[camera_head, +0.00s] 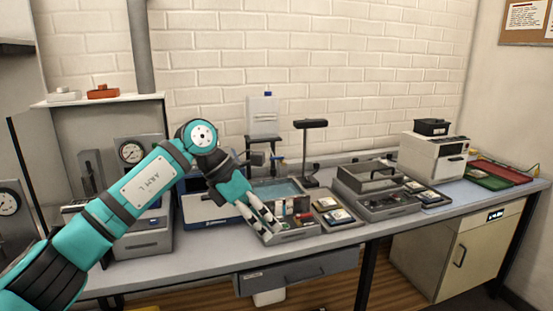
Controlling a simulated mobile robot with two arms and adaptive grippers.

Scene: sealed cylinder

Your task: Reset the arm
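My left arm, teal and black with an "ARM L" label, comes in from the lower left and bends down at the wrist over the bench. My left gripper (272,231) points down and right, at the front left part of a grey tray (296,234) that holds small items. Its two black-and-white fingers show side by side with a gap between them, and I see nothing held. Whether the fingertips touch the tray or its items, I cannot tell. My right gripper is not in view.
A brick wall stands behind. The bench's front edge is mostly clear.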

